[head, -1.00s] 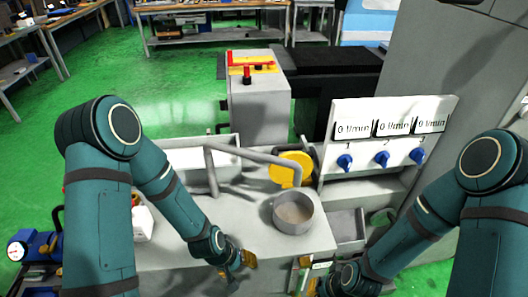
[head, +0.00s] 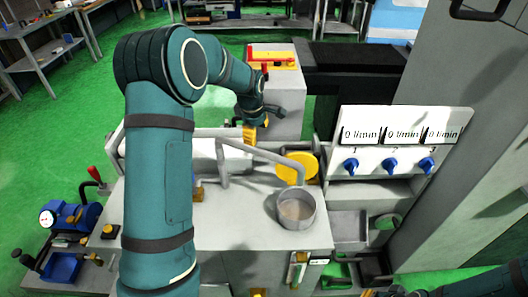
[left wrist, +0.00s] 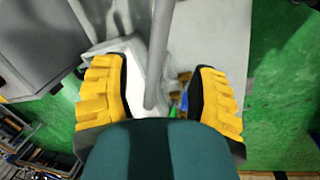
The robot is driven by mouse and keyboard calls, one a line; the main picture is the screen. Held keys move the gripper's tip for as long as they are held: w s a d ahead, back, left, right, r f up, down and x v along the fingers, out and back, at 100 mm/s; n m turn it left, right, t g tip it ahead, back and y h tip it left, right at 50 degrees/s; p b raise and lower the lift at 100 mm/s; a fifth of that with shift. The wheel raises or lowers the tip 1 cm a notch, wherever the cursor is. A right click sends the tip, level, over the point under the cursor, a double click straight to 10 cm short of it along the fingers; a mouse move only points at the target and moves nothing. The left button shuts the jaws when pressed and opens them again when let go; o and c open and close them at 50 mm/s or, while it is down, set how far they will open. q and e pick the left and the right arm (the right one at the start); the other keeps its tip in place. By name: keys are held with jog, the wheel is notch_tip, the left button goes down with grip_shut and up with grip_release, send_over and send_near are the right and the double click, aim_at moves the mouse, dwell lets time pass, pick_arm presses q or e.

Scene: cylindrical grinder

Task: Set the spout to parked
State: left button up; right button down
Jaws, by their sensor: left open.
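The spout (head: 262,154) is a grey bent pipe on an upright post on the grey bench top. Its arm runs to the right, and its end hangs over a round grey cup (head: 296,208). My left gripper (head: 249,136) is above and just behind the spout arm, with its yellow fingers pointing down. In the left wrist view the open left gripper (left wrist: 156,75) has the grey spout pipe (left wrist: 158,60) showing between its two yellow fingers. I cannot tell whether they touch.
A yellow disc (head: 298,167) stands close behind the spout's end. A panel (head: 396,140) with three blue knobs and 0 l/min displays stands to the right. A white trough (head: 165,155) lies behind the bench at left. The bench top left of the cup is mostly clear.

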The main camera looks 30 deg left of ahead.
aim_at(260, 151)
pick_arm(q)
jog(key=f, duration=0.3)
jog(key=w+f, duration=0.1)
jog(key=f, duration=0.3)
jog(key=w+f, duration=0.1)
jog(key=f, duration=0.2)
jog(key=shift+w+f, duration=0.1)
jog(key=shift+f, duration=0.15)
jog(key=shift+o, duration=0.2)
grip_shut()
